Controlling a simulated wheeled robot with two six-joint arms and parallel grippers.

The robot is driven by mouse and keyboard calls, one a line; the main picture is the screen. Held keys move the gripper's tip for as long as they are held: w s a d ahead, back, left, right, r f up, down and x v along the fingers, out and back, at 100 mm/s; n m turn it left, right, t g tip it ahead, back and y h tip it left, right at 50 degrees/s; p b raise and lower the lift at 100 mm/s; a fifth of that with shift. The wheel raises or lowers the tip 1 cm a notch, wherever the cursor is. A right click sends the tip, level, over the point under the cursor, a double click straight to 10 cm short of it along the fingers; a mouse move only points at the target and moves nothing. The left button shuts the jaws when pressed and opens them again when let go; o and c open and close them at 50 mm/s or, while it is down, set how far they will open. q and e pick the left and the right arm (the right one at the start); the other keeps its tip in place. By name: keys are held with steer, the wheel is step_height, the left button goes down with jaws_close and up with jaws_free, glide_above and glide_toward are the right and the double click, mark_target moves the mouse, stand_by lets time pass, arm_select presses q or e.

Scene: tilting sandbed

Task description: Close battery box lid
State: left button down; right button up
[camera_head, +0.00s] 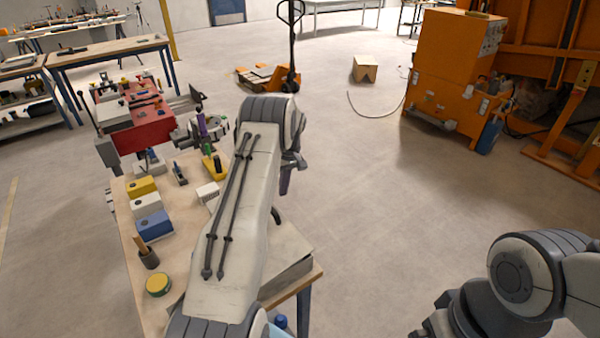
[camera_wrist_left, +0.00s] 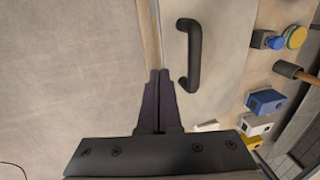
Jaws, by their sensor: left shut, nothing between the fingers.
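A pale grey box (camera_head: 290,262), which looks like the battery box, sits at the near right edge of the wooden workbench, partly hidden behind my left arm. In the left wrist view its pale flat panel (camera_wrist_left: 225,30) carries a black bar handle (camera_wrist_left: 188,55). I cannot tell how far the lid is open. My left gripper (camera_head: 285,183) is shut and empty, with its purple fingers pointing down beyond the box. In the left wrist view the shut fingertips (camera_wrist_left: 159,75) are beside the handle, apart from it, near the panel's edge. My right gripper is out of view.
Floor right of the bench is clear. An orange machine (camera_head: 450,70) stands far right.

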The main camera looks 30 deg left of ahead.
arm_select(q)
steer(key=w+d+r+b, duration=0.2)
steer(key=w+d, duration=0.1)
steer(key=w, duration=0.4)
steer(key=shift+r, duration=0.15)
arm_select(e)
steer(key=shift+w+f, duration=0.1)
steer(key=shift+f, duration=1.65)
arm_select(q)
steer(key=s+a+r+t+h+b, duration=0.1)
steer(key=s+a+r+t+b, duration=0.3)
steer(key=s, duration=0.5)
steer(key=s+a+r+t+h+b, duration=0.1)
steer(key=s+a+r+h+b, duration=0.1)
steer(key=s+a+r, duration=0.5)
steer(key=p+x, duration=0.1)
steer(key=x, duration=0.4)
steer(key=s+d+p+x, duration=0.1)
steer(key=x, duration=0.4)
steer(key=s+d+p+x, duration=0.1)
steer(key=x, duration=0.4)
steer(key=shift+f+p, duration=0.2)
steer(key=shift+p, duration=0.1)
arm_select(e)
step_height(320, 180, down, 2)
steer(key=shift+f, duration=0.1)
